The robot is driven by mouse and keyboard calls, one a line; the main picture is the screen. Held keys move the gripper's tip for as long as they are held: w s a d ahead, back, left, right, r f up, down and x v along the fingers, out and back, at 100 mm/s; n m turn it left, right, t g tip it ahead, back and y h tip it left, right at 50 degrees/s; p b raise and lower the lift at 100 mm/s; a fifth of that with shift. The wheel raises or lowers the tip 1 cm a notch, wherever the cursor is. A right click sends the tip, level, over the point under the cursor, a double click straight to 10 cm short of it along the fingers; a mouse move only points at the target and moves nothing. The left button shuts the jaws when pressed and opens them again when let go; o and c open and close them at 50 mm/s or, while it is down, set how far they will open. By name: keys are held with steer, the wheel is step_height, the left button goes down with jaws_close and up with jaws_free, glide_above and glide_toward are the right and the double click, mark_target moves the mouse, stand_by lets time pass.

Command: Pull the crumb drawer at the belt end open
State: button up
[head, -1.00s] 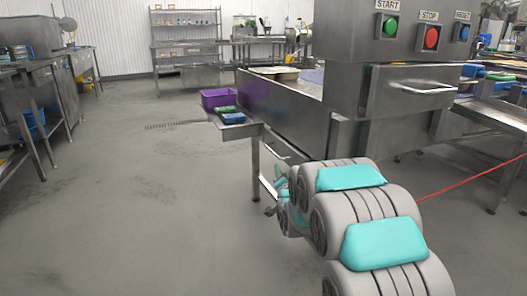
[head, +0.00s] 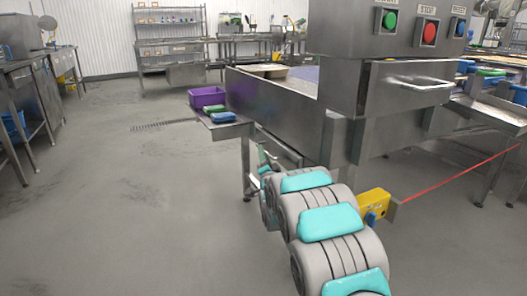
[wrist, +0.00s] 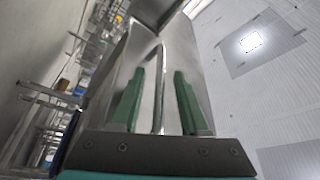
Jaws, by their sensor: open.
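In the wrist view, my gripper (wrist: 159,74) has its two green fingers apart. The crumb drawer's metal bar handle (wrist: 159,100) runs between them, with gaps visible on both sides. The drawer's grey metal front (wrist: 122,72) lies behind the handle. In the head view, my gripper (head: 264,158) is low beside the near end of the steel belt machine (head: 270,104), partly hidden by my arm. The crumb drawer's handle cannot be made out clearly in that view.
A side shelf (head: 229,130) holds a blue pack (head: 223,117) and a green pack, with a purple bin (head: 206,97) behind. A yellow box (head: 373,203) with a red line stands right of my arm. The floor at left is clear.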

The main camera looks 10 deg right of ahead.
steer(key=shift+x, duration=1.25)
jaws_close()
stand_by(0.5)
